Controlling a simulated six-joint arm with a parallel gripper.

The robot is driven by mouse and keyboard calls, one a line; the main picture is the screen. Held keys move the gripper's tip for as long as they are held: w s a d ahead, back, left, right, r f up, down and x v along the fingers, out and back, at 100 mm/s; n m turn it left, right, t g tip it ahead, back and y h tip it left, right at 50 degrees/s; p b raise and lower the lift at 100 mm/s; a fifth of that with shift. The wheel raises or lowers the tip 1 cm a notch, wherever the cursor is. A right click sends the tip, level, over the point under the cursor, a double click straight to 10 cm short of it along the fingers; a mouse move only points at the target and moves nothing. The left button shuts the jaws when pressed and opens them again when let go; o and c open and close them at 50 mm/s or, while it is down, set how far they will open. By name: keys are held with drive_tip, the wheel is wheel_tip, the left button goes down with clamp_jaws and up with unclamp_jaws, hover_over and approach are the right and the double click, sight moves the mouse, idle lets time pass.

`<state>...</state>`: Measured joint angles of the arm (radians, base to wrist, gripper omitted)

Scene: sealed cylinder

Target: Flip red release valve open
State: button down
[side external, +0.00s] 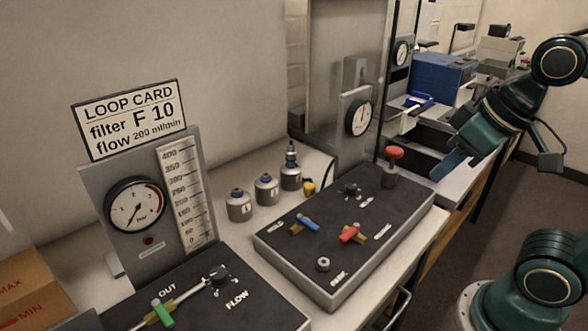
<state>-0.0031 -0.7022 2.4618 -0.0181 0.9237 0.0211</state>
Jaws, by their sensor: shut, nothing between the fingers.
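A red-handled valve (351,233) with a brass body sits on the dark panel (320,277), right of a blue-handled valve (307,223). Its red handle lies at a slant to the panel's edges; I cannot tell from this view whether it is open or shut. A red mushroom-shaped knob (394,152) stands on a grey post at the panel's far right corner. My gripper (447,172) is shut and empty, up and to the right of the red-handled valve, beyond the panel's right edge and apart from it.
A black knob (351,190) and a small round fitting (323,264) sit on the same panel. Small grey canisters (266,190) stand behind it. A second panel with a green handle (163,314) and FLOW knob is front left. A gauge (359,117) stands behind the panel.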

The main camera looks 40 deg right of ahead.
drive_tip(key=w, duration=0.1)
drive_tip(key=g, duration=0.5)
hover_over(350, 233)
drive_tip(key=d, duration=0.1)
drive_tip(key=w+a+f+g, duration=0.2)
drive_tip(key=w+f+g, duration=0.2)
drive_tip(key=w+f, duration=0.3)
drive_tip(key=shift+w+f+g, duration=0.15)
drive_tip(key=shift+w+g, duration=0.15)
drive_tip(key=shift+w, duration=1.8)
drive_tip(key=shift+f, duration=0.2)
drive_tip(key=x, duration=0.9)
drive_tip(key=shift+s+d+f, duration=0.15)
drive_tip(key=shift+s+f, duration=0.05)
drive_tip(key=shift+f, duration=0.1)
drive_tip(key=shift+s, duration=1.95)
